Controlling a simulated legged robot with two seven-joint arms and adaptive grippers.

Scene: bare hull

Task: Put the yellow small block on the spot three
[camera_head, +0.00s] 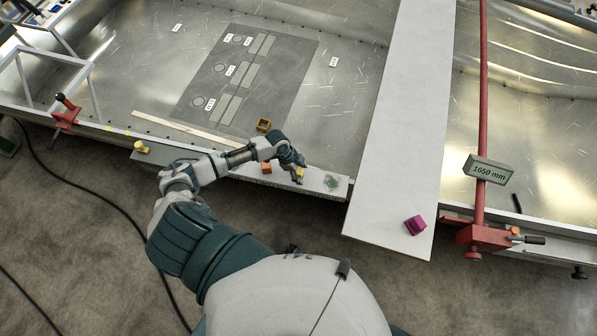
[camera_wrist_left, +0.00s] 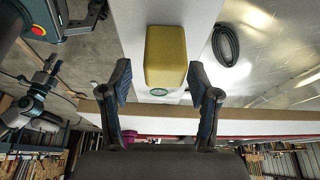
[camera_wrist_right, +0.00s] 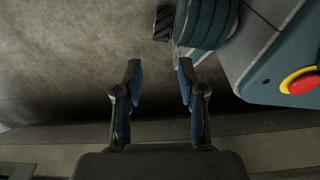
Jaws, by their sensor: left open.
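The yellow small block (camera_head: 300,174) sits on the narrow ledge at the hull's front edge, partly hidden by my left gripper (camera_head: 297,165). In the left wrist view the yellow block (camera_wrist_left: 165,55) stands ahead, between the lines of the two open fingers (camera_wrist_left: 160,85), with a gap on each side. I cannot tell whether it is touched. The grey mat (camera_head: 290,70) bears several circles and strips with small labels, too small to read, so I cannot tell which is spot three. My right gripper (camera_wrist_right: 160,78) is open and empty, over the floor.
An orange block (camera_head: 266,168) lies left of my left gripper on the ledge. An ochre hollow block (camera_head: 263,125) stands inside the hull, just beyond it. A magenta block (camera_head: 415,225) lies on the pale plank (camera_head: 395,130). A red clamp (camera_head: 482,236) stands at right.

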